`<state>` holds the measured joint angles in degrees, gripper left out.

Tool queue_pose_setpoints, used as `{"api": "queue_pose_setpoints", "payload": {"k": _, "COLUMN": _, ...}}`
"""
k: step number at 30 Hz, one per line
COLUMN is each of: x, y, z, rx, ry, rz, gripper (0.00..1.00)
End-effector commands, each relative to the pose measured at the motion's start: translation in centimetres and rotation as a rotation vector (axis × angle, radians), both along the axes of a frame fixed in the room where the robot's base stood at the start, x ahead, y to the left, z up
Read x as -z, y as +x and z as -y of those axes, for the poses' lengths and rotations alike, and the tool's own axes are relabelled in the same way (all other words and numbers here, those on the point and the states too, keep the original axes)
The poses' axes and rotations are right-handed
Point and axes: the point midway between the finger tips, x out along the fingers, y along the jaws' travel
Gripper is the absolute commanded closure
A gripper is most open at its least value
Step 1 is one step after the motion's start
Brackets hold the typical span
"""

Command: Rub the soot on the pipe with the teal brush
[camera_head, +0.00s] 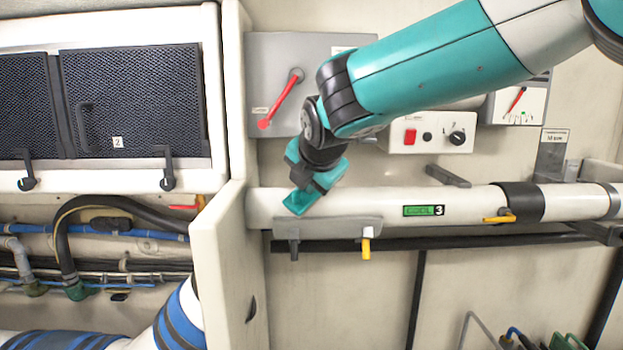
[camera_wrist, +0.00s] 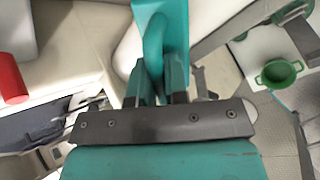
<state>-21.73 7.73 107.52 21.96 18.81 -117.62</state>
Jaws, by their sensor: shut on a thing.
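The white pipe (camera_head: 365,203) runs level across the right half of the head view, with a green "COOL 3" label on it. The teal brush (camera_head: 304,199) is at the left part of the pipe, apparently touching or just above it; its bristles are hidden. My gripper (camera_head: 316,176) is shut on the brush above the pipe. In the wrist view, my gripper's fingers (camera_wrist: 159,82) close around the handle of the brush (camera_wrist: 174,18). I see no soot on the visible pipe; any under the brush is hidden.
A grey bracket with a black and a yellow lever (camera_head: 366,245) sits just below the brush. A cream partition (camera_head: 222,255) stands close left. A red-handled switch box (camera_head: 262,75) and a control panel (camera_head: 431,135) are above. A yellow valve lever (camera_head: 499,218) is farther right.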

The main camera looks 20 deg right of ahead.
Motion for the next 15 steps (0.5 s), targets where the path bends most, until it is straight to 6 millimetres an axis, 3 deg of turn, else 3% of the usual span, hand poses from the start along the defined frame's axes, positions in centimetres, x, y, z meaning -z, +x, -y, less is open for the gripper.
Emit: {"api": "queue_pose_setpoints", "payload": {"k": 15, "x": -4.3, "y": -3.1, "z": -1.1, "rx": -0.002, "ry": 0.002, "rz": 0.002, "gripper": 1.00}}
